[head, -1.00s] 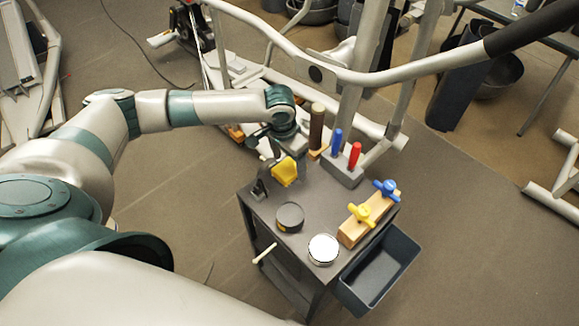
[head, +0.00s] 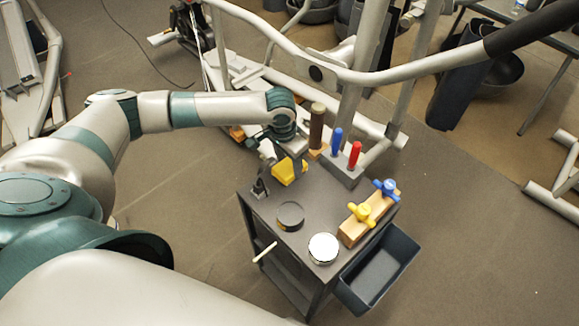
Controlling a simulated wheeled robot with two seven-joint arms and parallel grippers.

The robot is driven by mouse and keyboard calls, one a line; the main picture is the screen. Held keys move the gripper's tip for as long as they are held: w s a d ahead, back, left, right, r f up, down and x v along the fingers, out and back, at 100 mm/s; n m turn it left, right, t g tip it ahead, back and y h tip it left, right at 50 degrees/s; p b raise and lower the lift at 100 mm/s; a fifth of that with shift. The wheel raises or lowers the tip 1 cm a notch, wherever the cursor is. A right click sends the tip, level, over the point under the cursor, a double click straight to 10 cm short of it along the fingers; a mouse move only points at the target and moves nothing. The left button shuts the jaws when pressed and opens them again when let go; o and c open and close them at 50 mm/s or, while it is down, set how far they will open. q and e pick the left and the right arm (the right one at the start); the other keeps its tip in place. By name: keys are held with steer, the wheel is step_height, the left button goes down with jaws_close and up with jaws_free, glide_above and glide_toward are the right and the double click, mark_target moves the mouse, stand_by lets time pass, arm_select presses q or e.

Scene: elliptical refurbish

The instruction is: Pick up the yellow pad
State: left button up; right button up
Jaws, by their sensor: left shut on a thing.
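The yellow pad (head: 285,172) is at the far left corner of the small dark cart top (head: 322,210), partly hidden by my gripper. My left gripper (head: 280,160) reaches in from the left, tilted down over that corner, and is shut on the yellow pad. Whether the pad still touches the cart top or its holder is hard to tell. My right gripper is not in view.
Beside the pad stand a brown-handled brush (head: 317,127) and a grey block with blue and red tools (head: 345,165). A dark round tin (head: 290,216), a white-topped tin (head: 323,248), and a wooden block with knobs (head: 368,217) occupy the cart. A bin (head: 380,272) hangs at right. Exercise-machine tubes (head: 350,75) stand behind.

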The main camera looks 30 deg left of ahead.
mark_target(289, 166)
arm_select(q)
steer(key=shift+r, duration=0.15)
step_height(289, 166, up, 10)
steer(key=b, duration=0.2)
stand_by(0.4)
steer(key=shift+o, duration=0.4)
steer(key=shift+f, duration=0.2)
